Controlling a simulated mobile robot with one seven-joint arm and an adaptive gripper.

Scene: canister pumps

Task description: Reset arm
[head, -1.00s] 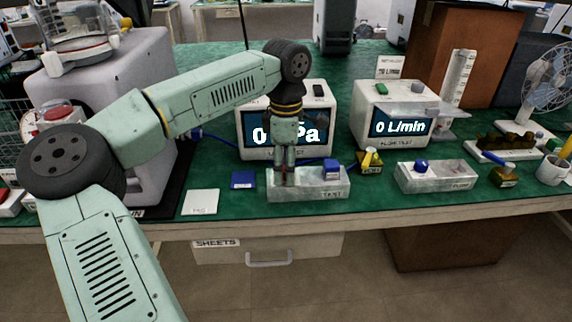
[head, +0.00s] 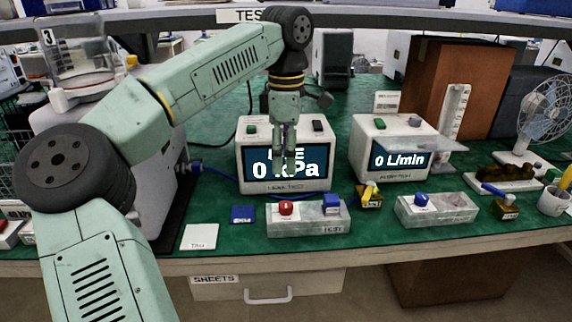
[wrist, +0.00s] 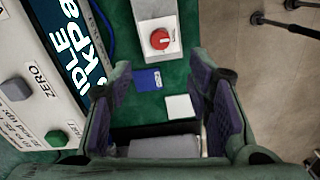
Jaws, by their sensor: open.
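My gripper (head: 285,163) hangs in front of the leak test box (head: 252,186), above the bench, with its fingers pointing down. In the wrist view my gripper (wrist: 168,95) is open, and nothing is between its fingers. Below it a pale tray (head: 282,228) marked TEST holds a red-topped piece (head: 286,209) and a blue-topped piece (head: 332,203). The red-topped piece also shows in the wrist view (wrist: 160,39), apart from the fingers. The leak test screen reads 0 kPa and is partly hidden by my gripper.
A flow test box (head: 392,146) stands to the right, with a second pale tray (head: 440,210) before it. A blue square (head: 242,214) and a white card (head: 200,237) lie flat at left. A fan (head: 546,110) stands far right. A shelf edge runs above.

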